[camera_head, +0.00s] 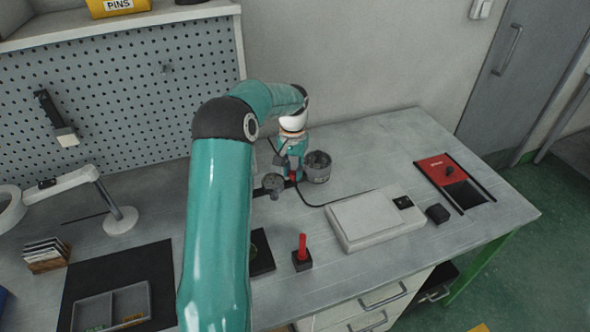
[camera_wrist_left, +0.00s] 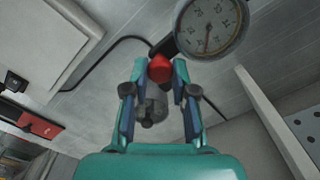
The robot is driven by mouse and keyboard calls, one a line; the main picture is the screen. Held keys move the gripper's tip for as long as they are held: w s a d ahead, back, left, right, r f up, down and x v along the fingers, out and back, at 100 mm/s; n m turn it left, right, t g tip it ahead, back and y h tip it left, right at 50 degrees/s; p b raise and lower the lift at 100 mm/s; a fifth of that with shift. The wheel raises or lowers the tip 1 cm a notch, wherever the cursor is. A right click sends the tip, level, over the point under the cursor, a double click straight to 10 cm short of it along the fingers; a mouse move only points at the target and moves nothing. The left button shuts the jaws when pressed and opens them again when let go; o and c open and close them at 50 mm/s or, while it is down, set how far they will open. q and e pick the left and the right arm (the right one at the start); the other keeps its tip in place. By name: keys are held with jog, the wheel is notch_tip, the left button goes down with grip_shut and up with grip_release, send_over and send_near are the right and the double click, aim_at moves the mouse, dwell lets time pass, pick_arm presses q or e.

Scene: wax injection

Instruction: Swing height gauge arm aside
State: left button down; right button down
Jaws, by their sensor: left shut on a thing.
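The height gauge shows as a round dial with a pale face (camera_wrist_left: 211,27) in the left wrist view, with a dark arm running from it to a red knob (camera_wrist_left: 160,69). In the head view the gauge (camera_head: 272,184) stands at the back of the bench, partly hidden by my left arm. My left gripper (camera_head: 292,172) comes down just right of the gauge, and its fingers are closed on the red knob. In the wrist view my left gripper (camera_wrist_left: 160,78) has the knob between its fingertips. My right gripper is not in view.
A grey round pot (camera_head: 317,167) stands close right of the left gripper. A pegboard (camera_head: 120,90) rises behind.

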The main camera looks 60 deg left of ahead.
pick_arm(q)
jog(key=c, duration=1.2)
grip_release()
notch_tip(320, 180, up, 12)
jog(key=shift+f, duration=0.1)
